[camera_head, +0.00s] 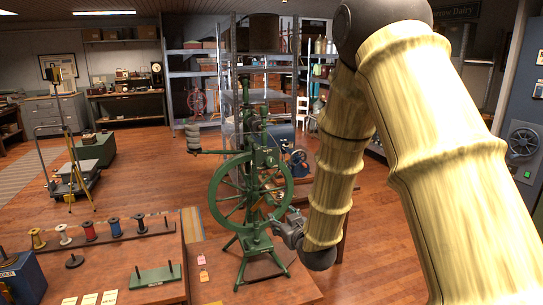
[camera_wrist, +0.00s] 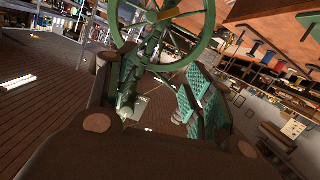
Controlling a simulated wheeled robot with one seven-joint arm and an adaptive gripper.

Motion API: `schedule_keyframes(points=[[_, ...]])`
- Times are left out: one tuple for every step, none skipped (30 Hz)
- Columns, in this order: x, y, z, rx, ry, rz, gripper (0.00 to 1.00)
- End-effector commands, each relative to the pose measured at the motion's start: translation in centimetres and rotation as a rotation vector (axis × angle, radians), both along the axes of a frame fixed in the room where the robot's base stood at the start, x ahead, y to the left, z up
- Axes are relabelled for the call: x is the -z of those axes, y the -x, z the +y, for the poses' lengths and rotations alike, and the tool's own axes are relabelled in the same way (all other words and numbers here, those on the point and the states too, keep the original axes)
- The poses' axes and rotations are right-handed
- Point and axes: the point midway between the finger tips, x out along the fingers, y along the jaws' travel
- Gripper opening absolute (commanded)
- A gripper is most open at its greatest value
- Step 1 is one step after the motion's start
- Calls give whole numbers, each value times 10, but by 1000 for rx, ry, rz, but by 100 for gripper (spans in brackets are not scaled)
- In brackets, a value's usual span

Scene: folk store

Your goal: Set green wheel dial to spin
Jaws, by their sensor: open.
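The green spinning wheel (camera_head: 290,185) stands upright on green legs at the middle of the head view. Its spoked rim also fills the upper part of the wrist view (camera_wrist: 207,40). My gripper (camera_head: 281,227) is low at the right of the wheel's frame, close to the lower rim. In the wrist view my gripper (camera_wrist: 155,100) is open, with a dark finger at left and a teal-padded finger at right. Green frame parts show between and beyond the fingers; I cannot tell whether they touch.
A wooden table (camera_head: 215,250) carries several spools on a rack (camera_head: 90,240) and a small green stand (camera_head: 154,276). A blue box (camera_head: 22,280) sits at the left edge. Metal shelves (camera_head: 190,95) stand behind.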

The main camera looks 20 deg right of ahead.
Motion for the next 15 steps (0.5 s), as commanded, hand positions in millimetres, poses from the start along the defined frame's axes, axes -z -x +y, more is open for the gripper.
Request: schedule_keyframes(points=[[-37, -9, -2, -2, 7, -53, 52], [-53, -12, -3, -5, 11, -81, 52], [-72, -16, -3, -8, 17, -114, 52], [-84, -19, -4, -10, 21, -134, 52], [-95, -21, -4, -11, 25, -153, 52], [-107, -23, -5, -13, 29, -175, 52], [-115, -24, -5, -14, 30, -188, 52], [-121, -25, -5, -14, 33, -199, 52], [-127, -27, -6, -15, 35, -208, 52], [-130, -28, -6, -16, 36, -214, 52], [-132, -29, -6, -15, 37, -217, 52], [-134, -31, -6, -16, 37, -220, 52], [-134, -32, -6, -15, 37, -222, 52], [-135, -35, -6, -15, 37, -222, 52], [-135, -39, -6, -15, 37, -222, 52]])
